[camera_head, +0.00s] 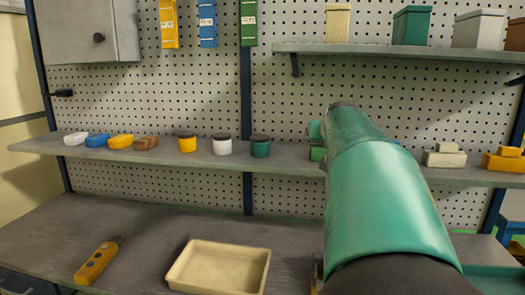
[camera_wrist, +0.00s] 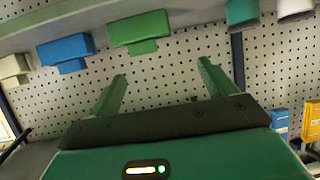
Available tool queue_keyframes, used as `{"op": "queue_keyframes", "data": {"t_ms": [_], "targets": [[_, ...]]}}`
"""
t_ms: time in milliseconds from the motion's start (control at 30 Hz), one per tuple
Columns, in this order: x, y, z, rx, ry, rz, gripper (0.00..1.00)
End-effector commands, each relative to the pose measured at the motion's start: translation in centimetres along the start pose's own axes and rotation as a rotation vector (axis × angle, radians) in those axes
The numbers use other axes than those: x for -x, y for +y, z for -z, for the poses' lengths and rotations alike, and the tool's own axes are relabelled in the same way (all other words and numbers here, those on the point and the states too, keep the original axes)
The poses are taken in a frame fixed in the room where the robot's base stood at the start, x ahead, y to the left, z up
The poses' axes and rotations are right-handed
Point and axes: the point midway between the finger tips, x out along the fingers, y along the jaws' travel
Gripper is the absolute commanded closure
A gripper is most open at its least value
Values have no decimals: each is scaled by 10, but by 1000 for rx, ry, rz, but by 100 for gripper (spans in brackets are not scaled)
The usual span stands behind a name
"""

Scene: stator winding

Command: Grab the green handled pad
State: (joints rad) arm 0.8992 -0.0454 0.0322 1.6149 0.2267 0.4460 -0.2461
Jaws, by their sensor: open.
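The green handled pad (camera_wrist: 140,27) is a wide green block with a smaller green handle. In the wrist view, which appears upside down, it hangs near the top from the shelf's edge line. In the head view a green piece, likely this pad (camera_head: 317,153), peeks out left of my arm, which hides the rest. My gripper (camera_wrist: 162,70) is open and empty. Its two green fingers point toward the shelf, with the green pad beyond the gap between them, a little left of centre and apart from them. My forearm hides the gripper in the head view.
On the shelf (camera_head: 60,146), a green-bodied jar (camera_head: 260,148) stands left of the green pad. A blue handled pad (camera_wrist: 66,50) is its other neighbour, then a cream pad (camera_head: 445,157) and a yellow one (camera_head: 505,160). A cream tray (camera_head: 219,268) lies on the bench. Pegboard backs the shelf.

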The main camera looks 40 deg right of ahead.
Motion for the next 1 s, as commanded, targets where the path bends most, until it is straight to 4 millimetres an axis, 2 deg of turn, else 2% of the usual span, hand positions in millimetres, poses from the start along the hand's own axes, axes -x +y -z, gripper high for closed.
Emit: {"op": "queue_keyframes", "data": {"t_ms": [33, 133, 267, 533, 833, 1000], "targets": [[-6, 18, 8, -12, 18, -26, 16], [-13, 33, 16, -20, 37, -48, 16], [-29, 32, 17, -19, 40, -50, 16], [-79, 32, 19, -19, 40, -48, 16], [-105, 35, 19, -20, 39, -48, 16], [-132, 37, 15, -19, 37, -49, 16]]}}
